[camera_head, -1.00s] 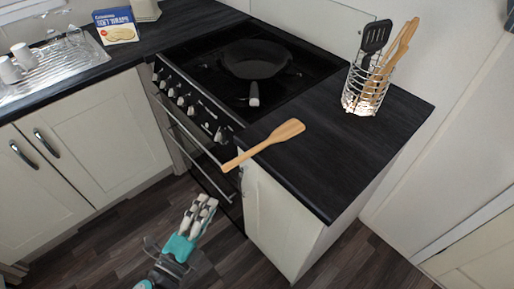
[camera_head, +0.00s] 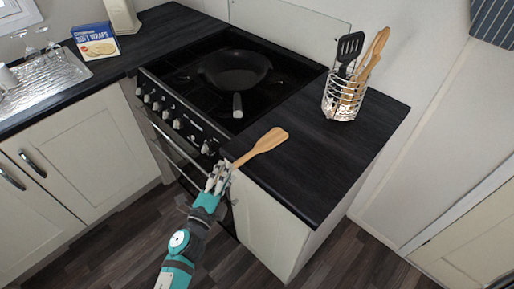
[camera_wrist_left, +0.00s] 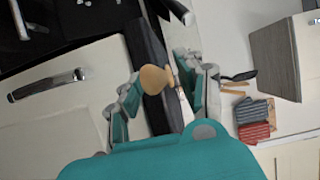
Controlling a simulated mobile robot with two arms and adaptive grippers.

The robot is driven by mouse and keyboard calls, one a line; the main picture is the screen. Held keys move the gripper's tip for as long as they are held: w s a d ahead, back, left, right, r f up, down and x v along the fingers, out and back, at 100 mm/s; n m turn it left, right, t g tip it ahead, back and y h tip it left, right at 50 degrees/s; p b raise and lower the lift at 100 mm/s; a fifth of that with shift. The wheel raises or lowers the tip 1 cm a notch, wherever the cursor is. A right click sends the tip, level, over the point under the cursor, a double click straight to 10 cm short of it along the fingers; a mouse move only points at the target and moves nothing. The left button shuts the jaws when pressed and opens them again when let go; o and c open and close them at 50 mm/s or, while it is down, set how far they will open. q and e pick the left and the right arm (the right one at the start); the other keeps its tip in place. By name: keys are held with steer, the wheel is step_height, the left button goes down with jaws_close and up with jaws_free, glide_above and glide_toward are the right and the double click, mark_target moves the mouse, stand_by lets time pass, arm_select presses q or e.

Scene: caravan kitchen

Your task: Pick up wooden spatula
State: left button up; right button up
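The wooden spatula (camera_head: 264,142) lies on the dark worktop beside the hob, with its handle sticking out over the front edge towards my left gripper. My left gripper (camera_head: 219,176) is at the handle end. In the left wrist view my left gripper (camera_wrist_left: 160,92) is open, with its fingers apart on either side of the rounded handle end of the spatula (camera_wrist_left: 154,78). I cannot tell whether any finger touches it. My right gripper is not in view.
A wire holder (camera_head: 342,103) with a black turner and wooden utensils stands at the worktop's back. A pan (camera_head: 235,70) sits on the hob. The cabinet below the worktop (camera_head: 265,222) and the oven front are close to my left arm.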

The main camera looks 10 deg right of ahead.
arm_select(q)
steer(key=shift+x, duration=1.05)
steer(key=shift+s, duration=0.1)
jaws_close()
